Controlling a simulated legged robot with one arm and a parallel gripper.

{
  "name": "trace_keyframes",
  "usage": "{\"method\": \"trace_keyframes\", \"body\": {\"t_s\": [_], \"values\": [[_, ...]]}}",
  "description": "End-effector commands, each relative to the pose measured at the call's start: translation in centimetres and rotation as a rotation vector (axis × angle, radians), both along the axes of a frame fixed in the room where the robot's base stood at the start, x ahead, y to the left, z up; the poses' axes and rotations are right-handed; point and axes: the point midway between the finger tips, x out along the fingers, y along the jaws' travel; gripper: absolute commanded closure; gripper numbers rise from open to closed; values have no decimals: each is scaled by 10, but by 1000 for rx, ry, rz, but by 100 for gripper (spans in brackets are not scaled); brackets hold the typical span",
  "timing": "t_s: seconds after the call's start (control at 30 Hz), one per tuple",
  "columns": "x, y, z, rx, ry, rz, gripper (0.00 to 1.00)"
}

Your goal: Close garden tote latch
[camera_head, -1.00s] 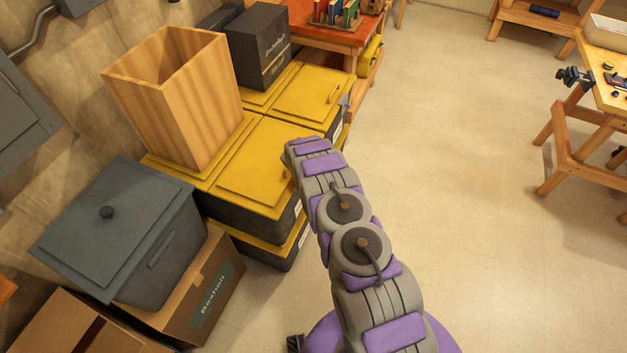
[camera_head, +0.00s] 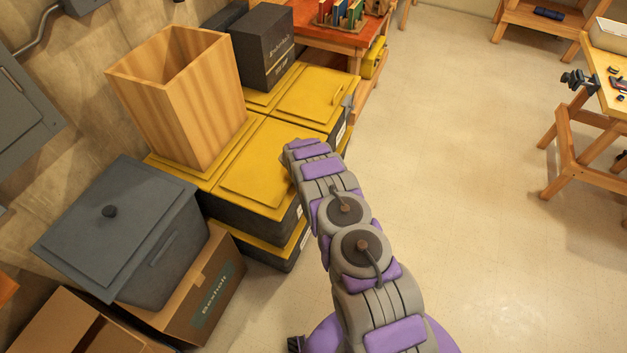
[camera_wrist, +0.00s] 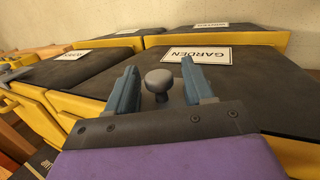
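The garden tote (camera_wrist: 265,82) shows in the wrist view as a dark grey face with a white label (camera_wrist: 198,54) reading GARDEN. A round grey knob (camera_wrist: 158,80), likely its latch, shows between the two blue-grey fingers of my gripper (camera_wrist: 158,66). The fingers are spread apart, with a gap visible on each side of the knob. I cannot tell whether the latch is open or shut. In the head view my arm reaches to the yellow-lidded totes (camera_head: 262,170), and my gripper is hidden there.
Other labelled totes (camera_wrist: 75,72) adjoin in the wrist view. In the head view a wooden bin (camera_head: 180,105) and a dark box (camera_head: 262,50) stand on the totes. A grey lidded bin (camera_head: 120,225) sits on a carton at left.

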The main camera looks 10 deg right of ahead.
Motion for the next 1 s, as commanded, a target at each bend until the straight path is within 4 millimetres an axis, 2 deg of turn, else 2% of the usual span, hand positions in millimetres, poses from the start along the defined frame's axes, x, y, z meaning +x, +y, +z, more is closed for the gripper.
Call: {"method": "trace_keyframes", "body": {"t_s": [0.23, 0.37, 0.67, 1.0], "values": [[0, 1, 2, -1, -1, 0, 48], [-3, 3, 10, -1, 1, 0, 48], [-14, 17, 51, 0, 1, 2, 48], [-27, 35, 105, 0, -2, 1, 48]]}}
